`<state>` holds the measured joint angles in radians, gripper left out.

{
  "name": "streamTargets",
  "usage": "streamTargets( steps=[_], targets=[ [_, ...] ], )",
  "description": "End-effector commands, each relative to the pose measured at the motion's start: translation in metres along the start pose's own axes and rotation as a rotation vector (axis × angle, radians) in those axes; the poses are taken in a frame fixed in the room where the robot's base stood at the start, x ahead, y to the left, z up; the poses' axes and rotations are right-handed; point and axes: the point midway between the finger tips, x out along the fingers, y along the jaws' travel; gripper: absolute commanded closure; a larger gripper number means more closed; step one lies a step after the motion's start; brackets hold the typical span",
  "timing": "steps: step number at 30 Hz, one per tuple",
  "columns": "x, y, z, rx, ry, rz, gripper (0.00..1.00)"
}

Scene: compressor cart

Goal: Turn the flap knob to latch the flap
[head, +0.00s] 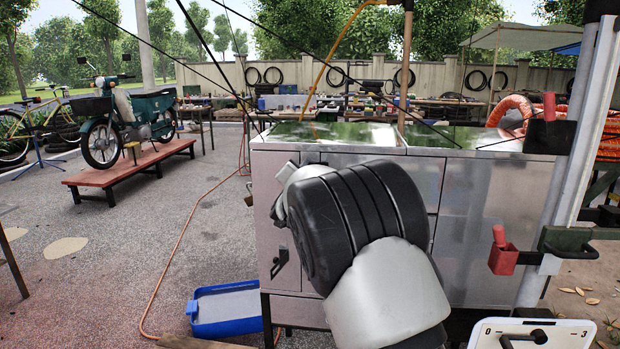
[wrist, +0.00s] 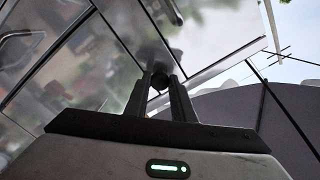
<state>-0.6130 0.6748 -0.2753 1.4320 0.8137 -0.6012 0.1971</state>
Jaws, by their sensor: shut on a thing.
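In the wrist view, my gripper (wrist: 160,82) has its two dark fingers shut on a small round dark knob (wrist: 159,80). The knob sits in front of a shiny metal panel (wrist: 100,65), apparently the flap; thin seams run beside it. The knob's turn angle cannot be made out. In the head view, my arm covers the middle of the metal compressor cart (head: 480,220) and hides the gripper and the knob. I cannot tell from these views whether the flap is latched.
A dark handle (head: 280,262) is on the cart's left door. A blue tray (head: 225,308) lies on the ground at the cart's lower left, near an orange hose (head: 172,260). A red holder (head: 502,255) is at the right. Open paving lies left of the cart.

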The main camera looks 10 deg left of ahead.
Motion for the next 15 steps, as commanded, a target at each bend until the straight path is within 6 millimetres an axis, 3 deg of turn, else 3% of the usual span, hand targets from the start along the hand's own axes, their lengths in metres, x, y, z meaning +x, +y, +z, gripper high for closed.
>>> streamTargets(
  steps=[15],
  targets=[
    [0.0001,-0.0003,-0.0001,0.076,0.000,0.000,1.00]
  ],
)
